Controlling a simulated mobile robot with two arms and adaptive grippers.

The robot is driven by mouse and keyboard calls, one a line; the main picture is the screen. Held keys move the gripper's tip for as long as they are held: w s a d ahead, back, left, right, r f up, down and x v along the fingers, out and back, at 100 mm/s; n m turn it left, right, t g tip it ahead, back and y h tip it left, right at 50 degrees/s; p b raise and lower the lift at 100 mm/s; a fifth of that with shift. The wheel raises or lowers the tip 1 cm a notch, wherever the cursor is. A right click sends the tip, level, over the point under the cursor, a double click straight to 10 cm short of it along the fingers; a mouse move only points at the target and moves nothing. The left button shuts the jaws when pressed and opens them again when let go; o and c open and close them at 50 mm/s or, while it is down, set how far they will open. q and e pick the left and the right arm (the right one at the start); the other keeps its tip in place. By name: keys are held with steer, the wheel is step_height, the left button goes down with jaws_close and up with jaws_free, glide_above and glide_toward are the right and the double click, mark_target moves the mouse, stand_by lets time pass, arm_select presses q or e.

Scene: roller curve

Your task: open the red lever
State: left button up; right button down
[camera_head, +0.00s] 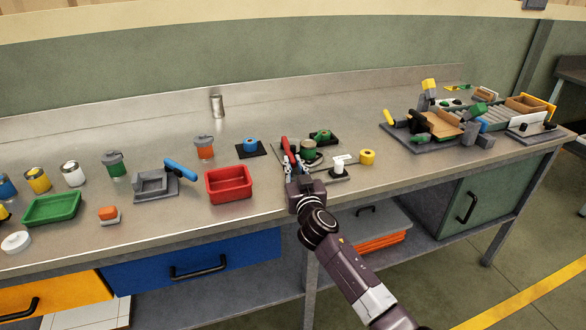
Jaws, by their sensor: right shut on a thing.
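The red lever (285,147) stands up steeply near the middle of the workbench, on a dark plate with a green round part (308,146) beside it. My right gripper (290,162) reaches in from the front and is shut on the red lever at its lower part. The gripper and wrist hide the lever's base and part of the plate. My left gripper is not in view.
A red bin (229,195) stands to the left of my right gripper. A white cylinder on a dark plate (339,174) and a yellow roll (367,157) stand close on the right. A blue round part (250,144) sits behind left. The bench (170,230) is clear along parts of its front edge.

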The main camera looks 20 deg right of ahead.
steer(key=c, duration=1.9)
jaws_free()
steer(key=s, duration=0.8)
steer(key=s+a, duration=0.1)
steer(key=s, duration=0.3)
